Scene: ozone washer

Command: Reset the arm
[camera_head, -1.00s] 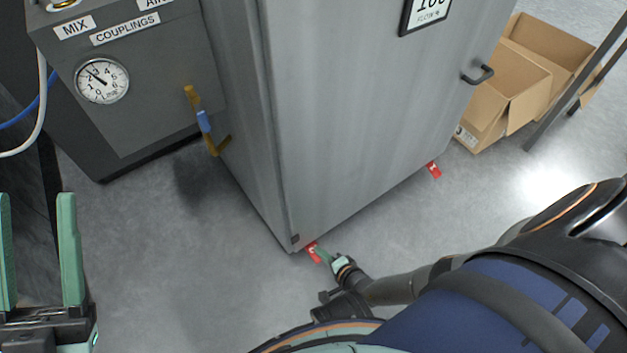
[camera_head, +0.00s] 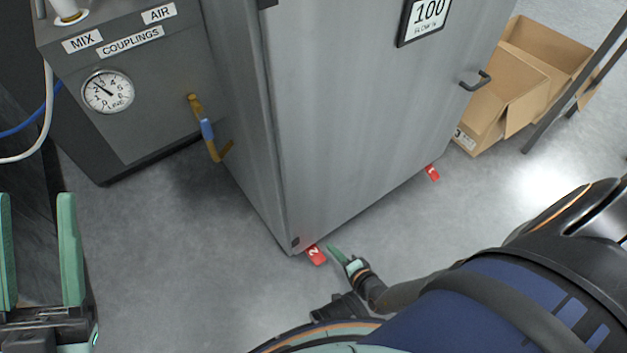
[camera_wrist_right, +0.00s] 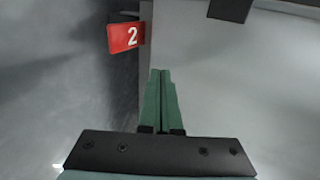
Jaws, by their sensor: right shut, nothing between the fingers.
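My right gripper (camera_head: 333,249) is low near the floor, just right of the red tag marked 2 (camera_head: 316,255) at the grey cabinet's front bottom corner. In the right wrist view its green fingers (camera_wrist_right: 160,72) are together with nothing between them. The red tag 2 (camera_wrist_right: 125,37) shows there up and left of the fingertips, apart from them. My left gripper (camera_head: 40,245) is at the left edge of the head view. Its two green fingers stand wide apart and empty.
The tall grey cabinet (camera_head: 350,120) fills the middle. A second red tag (camera_head: 432,172) sits under its right side. Cardboard boxes (camera_head: 505,95) are at right. The floor (camera_head: 200,290) in front is clear.

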